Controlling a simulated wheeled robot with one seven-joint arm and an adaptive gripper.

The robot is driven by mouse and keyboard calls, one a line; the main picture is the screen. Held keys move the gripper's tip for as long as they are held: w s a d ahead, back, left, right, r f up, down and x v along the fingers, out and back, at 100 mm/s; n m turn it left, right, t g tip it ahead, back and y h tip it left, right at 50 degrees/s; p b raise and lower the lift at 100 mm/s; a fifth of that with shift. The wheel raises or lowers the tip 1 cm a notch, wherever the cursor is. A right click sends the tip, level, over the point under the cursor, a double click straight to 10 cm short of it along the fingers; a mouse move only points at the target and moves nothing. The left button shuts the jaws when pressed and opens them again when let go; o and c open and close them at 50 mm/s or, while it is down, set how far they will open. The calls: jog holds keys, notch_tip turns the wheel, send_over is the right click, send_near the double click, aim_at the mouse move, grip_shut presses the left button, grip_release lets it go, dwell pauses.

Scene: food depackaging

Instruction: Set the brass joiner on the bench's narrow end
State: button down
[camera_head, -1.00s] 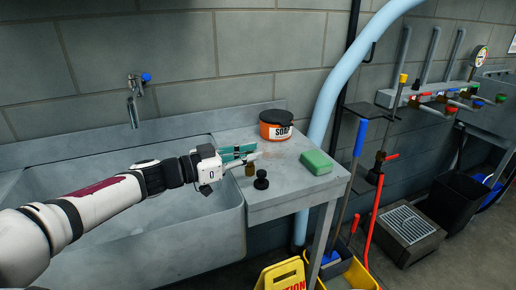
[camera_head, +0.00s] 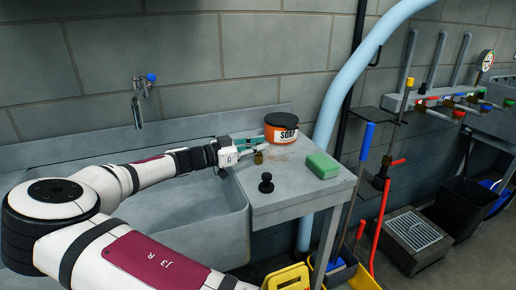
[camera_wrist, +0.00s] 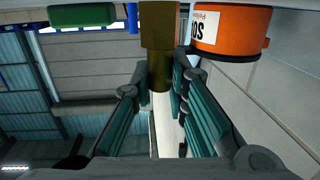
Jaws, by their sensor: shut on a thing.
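The brass joiner (camera_head: 259,157) is a small brown-gold cylinder at the left part of the grey bench top (camera_head: 290,192) beside the sink. In the wrist view the joiner (camera_wrist: 158,30) has a wide upper part and a narrower lower part, which sits between the fingertips. My gripper (camera_head: 254,149) reaches in from the left over the sink edge and is shut on the joiner; its teal-padded fingers also show in the wrist view (camera_wrist: 160,78). I cannot tell whether the joiner touches the bench top.
An orange soap tub (camera_head: 281,127) with a black lid stands just behind the joiner. A black knobbed stopper (camera_head: 266,184) stands in front and a green block (camera_head: 323,165) lies to the right. The sink basin (camera_head: 190,215) is at left. Bare bench lies between stopper and block.

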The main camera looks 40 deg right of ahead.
jog(key=shift+f, duration=0.3)
jog(key=c, duration=1.6)
grip_release()
jog(key=shift+o, duration=0.2)
jog(key=shift+a, duration=0.1)
jog(key=w+a, duration=0.2)
jog(key=a, duration=0.9)
jog(key=shift+a+r, duration=0.35)
jog(key=shift+r, duration=0.05)
